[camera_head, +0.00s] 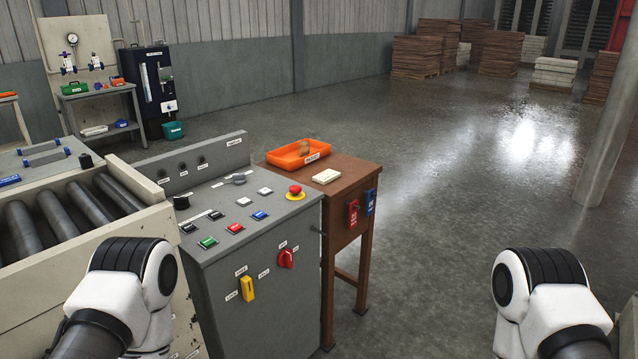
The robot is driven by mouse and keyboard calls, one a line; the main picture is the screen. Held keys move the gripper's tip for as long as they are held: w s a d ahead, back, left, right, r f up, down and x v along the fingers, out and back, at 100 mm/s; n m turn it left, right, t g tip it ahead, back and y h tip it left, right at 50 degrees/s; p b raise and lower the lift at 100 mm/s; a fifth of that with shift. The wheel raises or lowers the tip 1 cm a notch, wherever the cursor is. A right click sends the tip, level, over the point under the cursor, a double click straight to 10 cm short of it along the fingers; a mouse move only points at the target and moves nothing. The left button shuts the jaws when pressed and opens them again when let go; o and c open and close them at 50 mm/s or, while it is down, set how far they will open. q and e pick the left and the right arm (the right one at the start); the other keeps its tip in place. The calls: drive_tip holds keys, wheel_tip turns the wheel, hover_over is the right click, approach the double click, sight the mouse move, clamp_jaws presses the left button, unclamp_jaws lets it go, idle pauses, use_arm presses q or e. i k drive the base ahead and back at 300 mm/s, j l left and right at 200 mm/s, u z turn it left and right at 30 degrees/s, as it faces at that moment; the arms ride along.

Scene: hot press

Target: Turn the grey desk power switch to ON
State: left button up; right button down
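The grey desk (285,315) stands in front of me, left of centre, with a sloped control top. A red rotary switch (286,258) is on its front face, with small white labels around it. Its handle looks close to upright. A yellow lever (247,288) sits lower left on the same face, also with labels. The label words are too small to read, so I cannot tell which control is the power switch or its setting. Both my arms show only as white and black links at the lower left and lower right. Neither gripper is in view.
The desk top has coloured push buttons (235,228) and a red mushroom button (295,190). A roller conveyor (120,255) adjoins at left. A brown wooden table (345,247) with an orange tray (297,155) stands just right. The floor further right is clear.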

sight(285, 257)
drive_tip(key=i+l, duration=0.35)
drive_tip(key=l, duration=0.15)
drive_tip(key=i+l, duration=0.35)
drive_tip(key=l, duration=0.15)
drive_tip(key=i+l+u, duration=0.1)
drive_tip(key=i+l, duration=0.25)
drive_tip(key=l, duration=0.15)
